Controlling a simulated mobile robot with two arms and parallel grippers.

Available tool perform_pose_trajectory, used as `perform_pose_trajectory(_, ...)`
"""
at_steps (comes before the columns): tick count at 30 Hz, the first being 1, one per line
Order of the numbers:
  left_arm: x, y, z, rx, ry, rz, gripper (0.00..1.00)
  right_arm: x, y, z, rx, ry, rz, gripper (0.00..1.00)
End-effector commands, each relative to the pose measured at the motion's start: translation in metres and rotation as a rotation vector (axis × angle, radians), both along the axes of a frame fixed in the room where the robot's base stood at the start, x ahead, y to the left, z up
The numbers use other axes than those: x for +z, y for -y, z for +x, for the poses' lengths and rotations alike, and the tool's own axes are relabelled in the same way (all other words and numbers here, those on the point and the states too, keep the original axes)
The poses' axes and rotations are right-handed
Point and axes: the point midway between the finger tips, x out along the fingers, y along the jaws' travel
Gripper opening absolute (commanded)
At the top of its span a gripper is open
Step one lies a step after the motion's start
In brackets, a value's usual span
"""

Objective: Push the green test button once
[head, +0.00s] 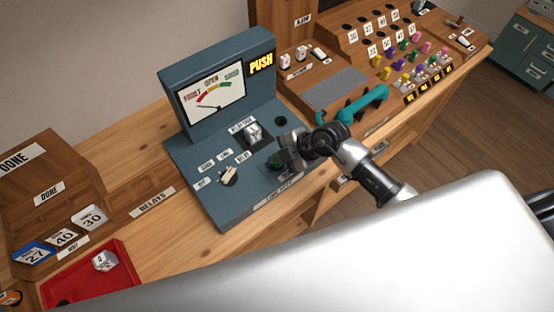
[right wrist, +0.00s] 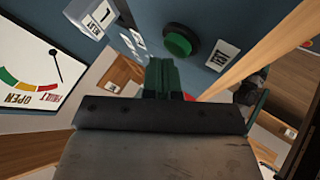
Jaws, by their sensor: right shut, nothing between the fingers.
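The green test button (right wrist: 178,42) is round with a dark collar, on the blue-grey tester panel (head: 205,189), beside a small "TEST" label (right wrist: 222,55). In the head view the green button (head: 274,160) is partly hidden by my right gripper (head: 284,152). The right gripper is shut and empty. In the right wrist view its fingertips (right wrist: 162,66) appear just below the button; I cannot tell whether they touch it. My left gripper is not in view.
A red tray (head: 118,290) and a wooden "DONE" rack (head: 40,170) stand at left.

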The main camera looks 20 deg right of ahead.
Motion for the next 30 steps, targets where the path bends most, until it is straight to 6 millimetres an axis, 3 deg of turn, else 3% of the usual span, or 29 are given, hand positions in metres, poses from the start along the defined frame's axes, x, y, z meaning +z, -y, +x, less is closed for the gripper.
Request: perform_pose_trajectory(30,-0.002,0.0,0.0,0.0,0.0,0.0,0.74,-0.01,0.0,0.0,0.0,-0.001,0.0,0.0)
